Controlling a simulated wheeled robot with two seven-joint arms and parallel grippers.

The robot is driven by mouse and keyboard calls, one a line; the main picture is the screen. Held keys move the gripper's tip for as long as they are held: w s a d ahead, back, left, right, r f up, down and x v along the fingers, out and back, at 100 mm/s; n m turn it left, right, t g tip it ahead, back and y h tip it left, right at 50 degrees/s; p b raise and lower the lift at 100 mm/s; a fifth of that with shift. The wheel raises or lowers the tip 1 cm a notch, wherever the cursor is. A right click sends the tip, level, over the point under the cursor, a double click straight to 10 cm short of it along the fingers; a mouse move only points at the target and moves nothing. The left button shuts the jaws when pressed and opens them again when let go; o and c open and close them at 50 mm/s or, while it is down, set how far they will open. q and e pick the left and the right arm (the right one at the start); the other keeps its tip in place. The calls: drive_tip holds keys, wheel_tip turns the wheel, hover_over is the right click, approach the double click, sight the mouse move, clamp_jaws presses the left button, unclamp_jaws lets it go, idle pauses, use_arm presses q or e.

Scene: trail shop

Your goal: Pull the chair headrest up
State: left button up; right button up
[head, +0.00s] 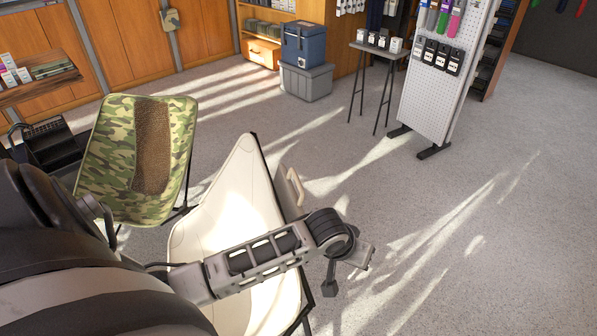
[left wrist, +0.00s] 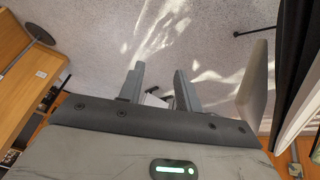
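A cream folding chair (head: 235,200) stands in the middle of the head view, partly covered by my left arm. A small pale panel (head: 289,190), apparently its headrest, sits at its right side. My left gripper (head: 346,270) is to the right of and below this panel in the head view, apart from it. In the left wrist view its two fingers (left wrist: 160,90) are spread with a gap between them. A pale flat panel (left wrist: 253,85) shows right of the fingers, outside the gap. A small whitish thing between the fingertips is unclear. My right gripper is out of view.
A camouflage chair (head: 120,150) stands left of the cream chair. A blue cooler (head: 303,45) on a grey box (head: 306,82), a small table (head: 378,50) and a pegboard display (head: 428,95) stand at the back. The floor (head: 480,220) at right is clear.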

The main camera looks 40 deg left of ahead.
use_arm(q)
drive_tip(key=w+a+r+n+g+y, duration=0.2)
drive_tip(key=w+a+r+n+y, duration=0.1)
drive_tip(key=w+a+r, duration=0.4)
drive_tip(key=n+g+y, duration=0.2)
drive_tip(key=n, duration=0.4)
approach(297, 178)
drive_tip(key=b+x, duration=0.1)
drive_tip(key=x, duration=0.7)
clamp_jaws()
